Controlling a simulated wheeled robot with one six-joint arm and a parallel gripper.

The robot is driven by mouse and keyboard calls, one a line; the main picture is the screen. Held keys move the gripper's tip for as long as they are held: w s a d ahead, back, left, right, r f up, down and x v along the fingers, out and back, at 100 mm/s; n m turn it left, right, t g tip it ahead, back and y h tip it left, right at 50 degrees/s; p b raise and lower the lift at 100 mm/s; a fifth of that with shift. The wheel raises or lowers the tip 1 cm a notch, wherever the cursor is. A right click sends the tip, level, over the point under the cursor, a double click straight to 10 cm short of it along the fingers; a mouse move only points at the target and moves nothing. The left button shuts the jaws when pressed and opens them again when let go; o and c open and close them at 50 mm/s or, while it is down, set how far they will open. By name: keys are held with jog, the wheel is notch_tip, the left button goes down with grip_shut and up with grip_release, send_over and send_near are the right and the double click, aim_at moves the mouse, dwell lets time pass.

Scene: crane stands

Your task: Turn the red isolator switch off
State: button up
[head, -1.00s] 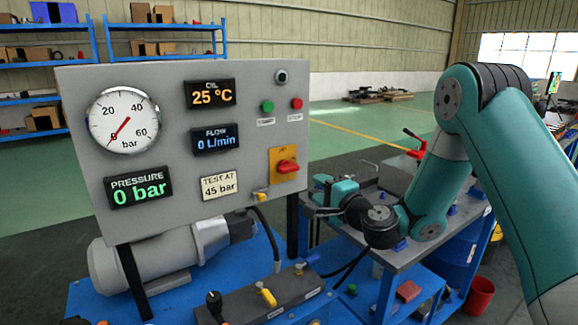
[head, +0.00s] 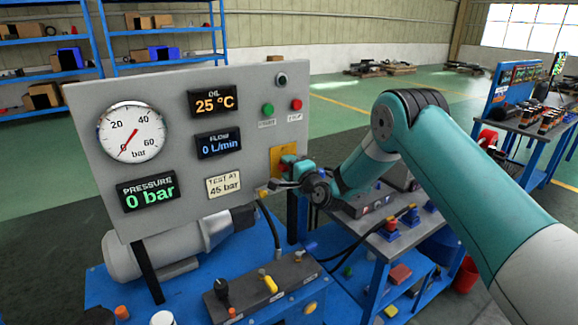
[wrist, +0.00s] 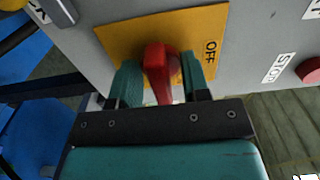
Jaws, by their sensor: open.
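The red isolator switch (wrist: 158,72) is a red handle on a yellow plate (wrist: 208,32) at the panel's lower right. The word OFF is printed on the plate in the wrist view. My gripper (wrist: 160,78) is open, with one teal finger on each side of the red handle. I cannot tell whether either finger touches it. In the head view my gripper (head: 284,170) is at the yellow plate (head: 284,155) and covers most of the switch.
The grey panel (head: 160,85) carries a pressure gauge (head: 131,132), displays reading 0 bar, 0 L/min and 25 °C, a green button (head: 267,110) and a red button (head: 296,104). A lever block (head: 262,287) stands below.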

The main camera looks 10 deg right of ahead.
grip_shut()
